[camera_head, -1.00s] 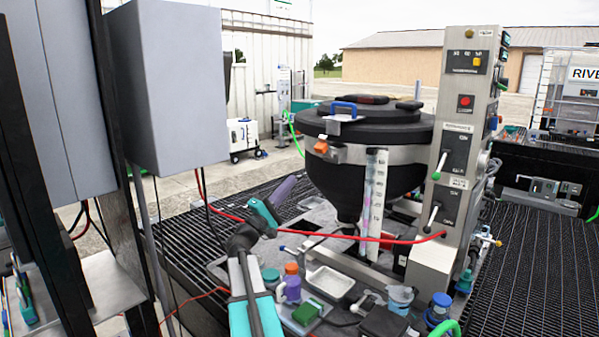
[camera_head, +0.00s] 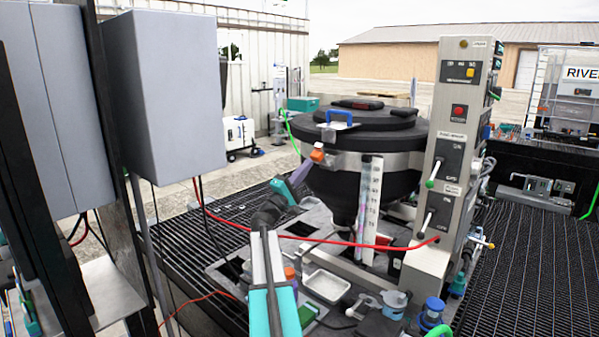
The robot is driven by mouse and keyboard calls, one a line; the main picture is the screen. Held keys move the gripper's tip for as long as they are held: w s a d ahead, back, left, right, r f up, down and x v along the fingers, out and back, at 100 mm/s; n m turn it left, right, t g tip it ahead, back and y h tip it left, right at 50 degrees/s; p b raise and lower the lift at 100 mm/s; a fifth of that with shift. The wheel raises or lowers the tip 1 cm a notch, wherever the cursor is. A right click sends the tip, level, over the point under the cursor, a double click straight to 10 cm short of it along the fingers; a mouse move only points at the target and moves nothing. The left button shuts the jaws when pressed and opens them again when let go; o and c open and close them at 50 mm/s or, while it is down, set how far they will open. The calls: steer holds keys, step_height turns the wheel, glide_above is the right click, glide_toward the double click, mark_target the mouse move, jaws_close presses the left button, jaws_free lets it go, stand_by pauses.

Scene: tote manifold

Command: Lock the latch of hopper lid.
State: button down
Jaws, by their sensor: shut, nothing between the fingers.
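The black hopper (camera_head: 350,180) stands in the middle, with its round dark lid (camera_head: 375,123) lying flat on top. A blue handle (camera_head: 338,117) on a pale plate sits at the lid's front left edge. An orange block (camera_head: 317,155) is on the silver band just below it; which of these is the latch I cannot tell for sure. My gripper (camera_head: 302,170), with a purple end on a teal wrist, is left of the hopper, just below and left of the orange block. It is shut and empty, seen small. Contact with the hopper cannot be told.
A steel control column (camera_head: 452,150) with switches stands right of the hopper. A red hose (camera_head: 340,242) crosses low in front. A white tray (camera_head: 326,285) and several bottles stand at the front. A large grey box (camera_head: 165,95) stands at left.

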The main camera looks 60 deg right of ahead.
steer(key=shift+d+r, duration=0.35)
steer(key=shift+d, duration=0.25)
steer(key=shift+w+a+r, duration=0.1)
steer(key=shift+a, duration=0.05)
